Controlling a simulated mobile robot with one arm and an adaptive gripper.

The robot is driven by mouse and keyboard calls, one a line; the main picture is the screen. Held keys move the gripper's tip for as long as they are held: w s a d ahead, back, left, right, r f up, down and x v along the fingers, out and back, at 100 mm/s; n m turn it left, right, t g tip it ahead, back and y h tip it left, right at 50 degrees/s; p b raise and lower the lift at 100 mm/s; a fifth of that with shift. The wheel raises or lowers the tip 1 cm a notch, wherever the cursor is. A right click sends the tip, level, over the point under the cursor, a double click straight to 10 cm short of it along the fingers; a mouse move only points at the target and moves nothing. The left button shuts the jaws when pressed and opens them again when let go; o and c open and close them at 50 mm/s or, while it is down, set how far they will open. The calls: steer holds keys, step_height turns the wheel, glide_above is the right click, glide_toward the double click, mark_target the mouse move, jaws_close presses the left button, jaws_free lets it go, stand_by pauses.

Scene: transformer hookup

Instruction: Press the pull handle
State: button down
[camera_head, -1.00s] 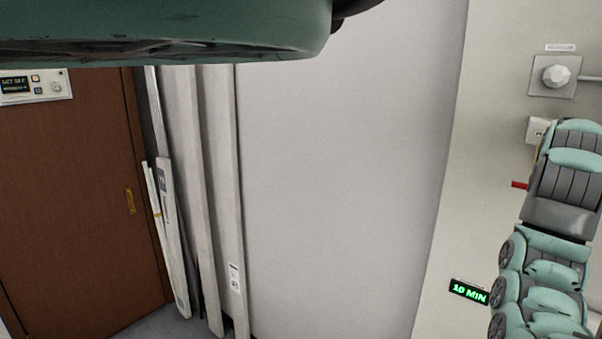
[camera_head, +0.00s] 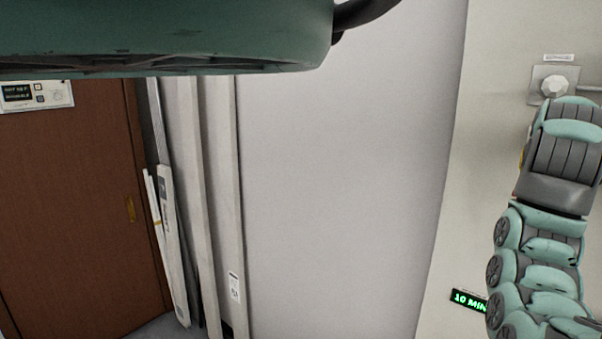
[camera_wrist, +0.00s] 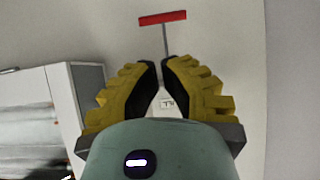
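The pull handle (camera_wrist: 163,17) is a red bar on a thin grey rod, like a T, against a pale wall panel. It shows at the top of the wrist view, beyond my fingertips. My gripper (camera_wrist: 161,64) has yellow fingers with dark pads. Its tips lean close together with a narrow gap between them, and nothing is held. The rod's lower part shows through this gap; I cannot tell how far in depth the tips are from it. In the head view my arm hides the handle and nearly all of the gripper.
A grey knob or valve (camera_head: 553,87) is on the panel above my arm. A green "10 MIN" display (camera_head: 468,301) is partly covered by my arm. A brown door (camera_head: 70,210) and leaning pale boards (camera_head: 172,240) stand left. A white box (camera_wrist: 78,95) shows left in the wrist view.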

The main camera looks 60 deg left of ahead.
steer(key=p+x, duration=0.7)
steer(key=x, duration=0.2)
steer(key=shift+w+p, duration=0.15)
steer(key=shift+p, duration=0.25)
steer(key=shift+f, duration=0.15)
